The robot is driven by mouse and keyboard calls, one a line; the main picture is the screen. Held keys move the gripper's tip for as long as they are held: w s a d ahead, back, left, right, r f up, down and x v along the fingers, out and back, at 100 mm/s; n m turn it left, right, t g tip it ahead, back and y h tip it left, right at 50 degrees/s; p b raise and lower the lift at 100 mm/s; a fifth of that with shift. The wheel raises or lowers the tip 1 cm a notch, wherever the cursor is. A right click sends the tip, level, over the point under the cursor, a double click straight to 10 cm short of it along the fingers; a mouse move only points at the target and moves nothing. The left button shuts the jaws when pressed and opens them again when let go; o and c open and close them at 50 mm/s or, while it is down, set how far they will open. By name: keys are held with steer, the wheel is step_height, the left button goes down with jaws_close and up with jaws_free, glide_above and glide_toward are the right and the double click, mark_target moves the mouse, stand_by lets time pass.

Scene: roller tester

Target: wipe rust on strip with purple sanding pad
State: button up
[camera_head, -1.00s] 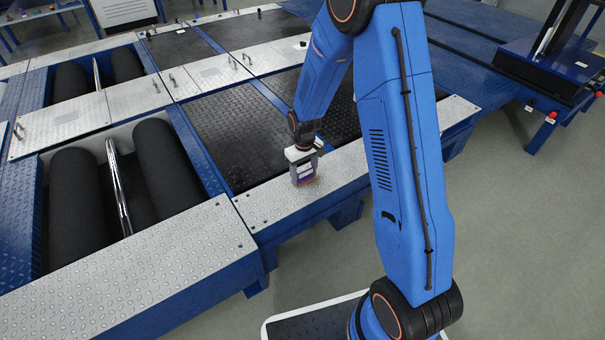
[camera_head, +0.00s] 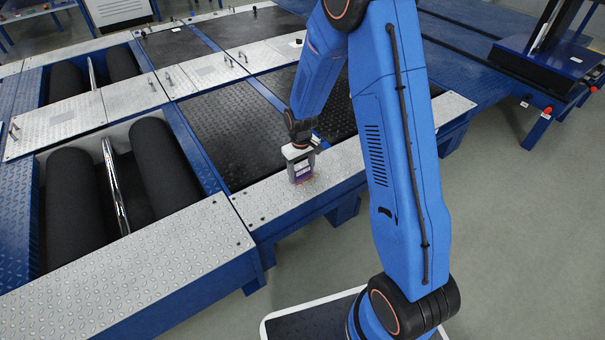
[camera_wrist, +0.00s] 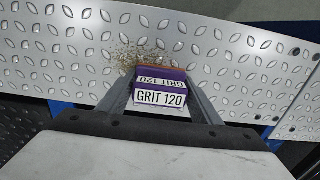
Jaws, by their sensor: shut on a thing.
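My gripper (camera_wrist: 160,104) is shut on the purple sanding pad (camera_wrist: 160,80), which carries a white label reading GRIT 120 and has an orange-brown edge at its far side. In the head view my gripper (camera_head: 301,167) points down at the silver tread-plate strip (camera_head: 265,203), with the pad (camera_head: 303,180) low at the strip's surface. Brown rust specks (camera_wrist: 138,52) show on the strip in the wrist view, just beyond and to the left of the pad. Whether the pad touches the plate is hard to tell. The area under the pad is hidden.
Black rollers (camera_head: 165,165) sit in an open bay to the left. Dark tread panels (camera_head: 240,130) lie behind the strip. Blue framing (camera_head: 345,190) runs below its front edge, with open grey floor (camera_head: 520,240) to the right.

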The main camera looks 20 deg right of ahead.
steer(key=shift+w+a+f, duration=0.1)
steer(key=shift+w+a, duration=0.05)
steer(key=shift+w, duration=0.35)
steer(key=shift+w+a, duration=0.15)
steer(key=shift+w, duration=0.3)
steer(key=shift+s+d, duration=0.3)
steer(key=shift+s, duration=0.55)
steer(key=shift+s+d, duration=0.25)
steer(key=shift+s, duration=0.55)
steer(key=shift+w+a, duration=0.3)
steer(key=shift+w, duration=0.55)
steer(key=shift+w+a, duration=0.2)
steer(key=shift+w, duration=0.5)
steer(key=shift+s, duration=0.1)
steer(key=shift+s+d, duration=0.25)
steer(key=shift+s, duration=0.5)
steer(key=shift+s+d, duration=0.25)
steer(key=shift+s, duration=0.45)
steer(key=shift+w+a, duration=0.3)
steer(key=shift+w, duration=0.5)
steer(key=shift+w+a, duration=0.25)
steer(key=shift+w, duration=0.55)
